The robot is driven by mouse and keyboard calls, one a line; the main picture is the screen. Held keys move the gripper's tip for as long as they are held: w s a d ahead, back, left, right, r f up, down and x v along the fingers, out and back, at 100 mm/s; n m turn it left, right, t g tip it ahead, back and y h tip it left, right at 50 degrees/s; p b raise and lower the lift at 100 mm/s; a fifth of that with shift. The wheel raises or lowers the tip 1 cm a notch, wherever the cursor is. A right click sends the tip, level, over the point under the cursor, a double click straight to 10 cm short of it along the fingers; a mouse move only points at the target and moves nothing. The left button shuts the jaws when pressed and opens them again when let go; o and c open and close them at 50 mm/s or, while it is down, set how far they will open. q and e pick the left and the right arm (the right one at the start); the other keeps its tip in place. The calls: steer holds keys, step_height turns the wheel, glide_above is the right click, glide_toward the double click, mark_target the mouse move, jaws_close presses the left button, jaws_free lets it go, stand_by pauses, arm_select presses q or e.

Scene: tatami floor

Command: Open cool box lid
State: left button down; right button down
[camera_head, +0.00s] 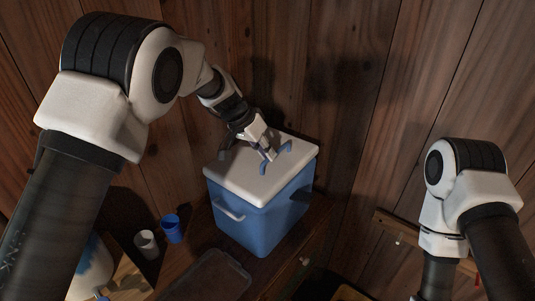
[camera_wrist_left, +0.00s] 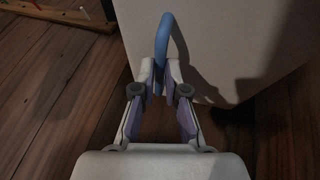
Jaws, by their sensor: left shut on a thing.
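The cool box (camera_head: 258,213) is blue with a white lid (camera_head: 243,180) and stands on a wooden surface. The lid looks closed, flat on the box. A blue handle (camera_head: 284,156) arches up from the lid; it also shows in the left wrist view (camera_wrist_left: 163,38). My left gripper (camera_head: 270,155) reaches over the lid from behind and is shut on this handle. In the left wrist view its fingers (camera_wrist_left: 160,75) close around the handle's near end, which they partly hide. My right arm is at the right of the head view; its gripper is out of the frame.
A white cup (camera_head: 146,244) and a blue cup (camera_head: 172,229) stand left of the box. A clear shallow tray (camera_head: 210,278) lies in front of it. Wooden walls rise close behind and to the right of the box. A wooden rail (camera_head: 395,228) is on the right wall.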

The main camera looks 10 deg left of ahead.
mark_target(252, 160)
arm_select(q)
steer(key=w+a+r+n+g+h+p, duration=0.1)
steer(key=w+a+r+g+h+p, duration=0.1)
steer(key=w+a+r+h, duration=0.2)
steer(key=shift+v, duration=1.45)
steer(key=shift+s+d, duration=0.1)
